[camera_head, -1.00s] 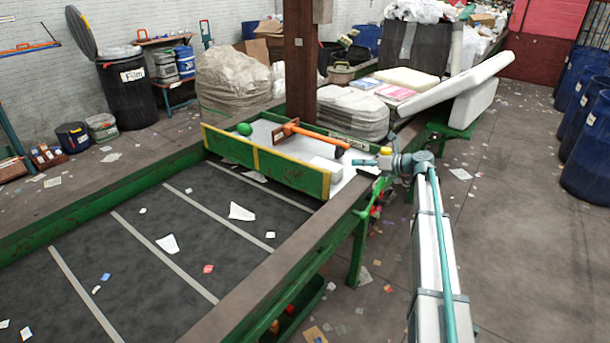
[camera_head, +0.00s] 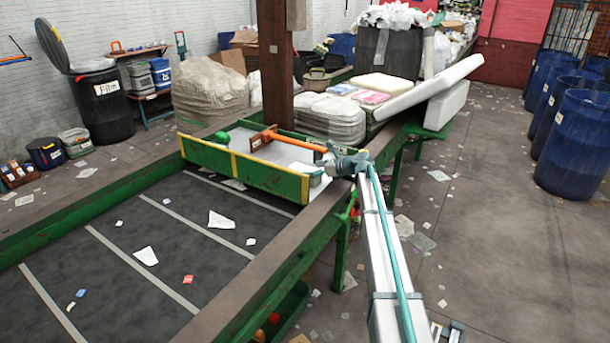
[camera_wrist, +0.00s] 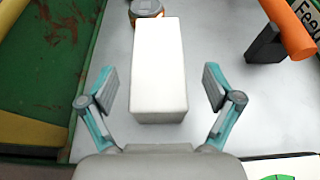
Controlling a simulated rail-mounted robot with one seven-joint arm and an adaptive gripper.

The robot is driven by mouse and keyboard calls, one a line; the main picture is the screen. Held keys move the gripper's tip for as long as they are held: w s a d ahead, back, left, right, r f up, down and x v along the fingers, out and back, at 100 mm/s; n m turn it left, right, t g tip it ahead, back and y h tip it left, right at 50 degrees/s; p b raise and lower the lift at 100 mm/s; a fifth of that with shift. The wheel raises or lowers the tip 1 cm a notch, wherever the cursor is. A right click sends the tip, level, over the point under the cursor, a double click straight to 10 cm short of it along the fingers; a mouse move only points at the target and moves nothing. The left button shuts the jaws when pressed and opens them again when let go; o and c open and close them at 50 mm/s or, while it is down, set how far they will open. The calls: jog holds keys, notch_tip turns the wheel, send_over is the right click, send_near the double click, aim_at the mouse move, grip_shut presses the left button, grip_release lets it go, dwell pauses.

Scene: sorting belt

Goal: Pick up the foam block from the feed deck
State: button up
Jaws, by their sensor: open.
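The foam block (camera_wrist: 158,70) is a white rectangular block on the light grey feed deck (camera_wrist: 255,110). In the head view the foam block (camera_head: 305,168) shows only in part, near the deck's front right corner, with my gripper (camera_head: 318,178) over it. In the wrist view my gripper (camera_wrist: 160,88) is open and empty. Its two fingers stand left and right of the block's near half, with a visible gap on each side. I cannot tell the height of the fingertips above the deck.
A green-and-yellow wall (camera_head: 232,165) edges the deck. An orange-handled tool (camera_head: 295,142) lies behind the block, and a green round object (camera_head: 221,137) sits at the left. A small orange-and-metal round object (camera_wrist: 146,8) is just beyond the block. A brown post (camera_head: 274,70) rises behind.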

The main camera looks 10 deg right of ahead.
aim_at(307, 169)
jog(key=x, duration=0.1)
jog(key=p+x, duration=0.1)
jog(key=x, duration=0.1)
jog(key=shift+w+a+r, duration=0.1)
jog(key=shift+w+a, duration=0.1)
jog(key=shift+a, duration=0.15)
jog(key=shift+w+a+f, duration=0.15)
jog(key=shift+a+f, duration=0.05)
jog(key=shift+f, duration=0.05)
jog(key=c, duration=0.8)
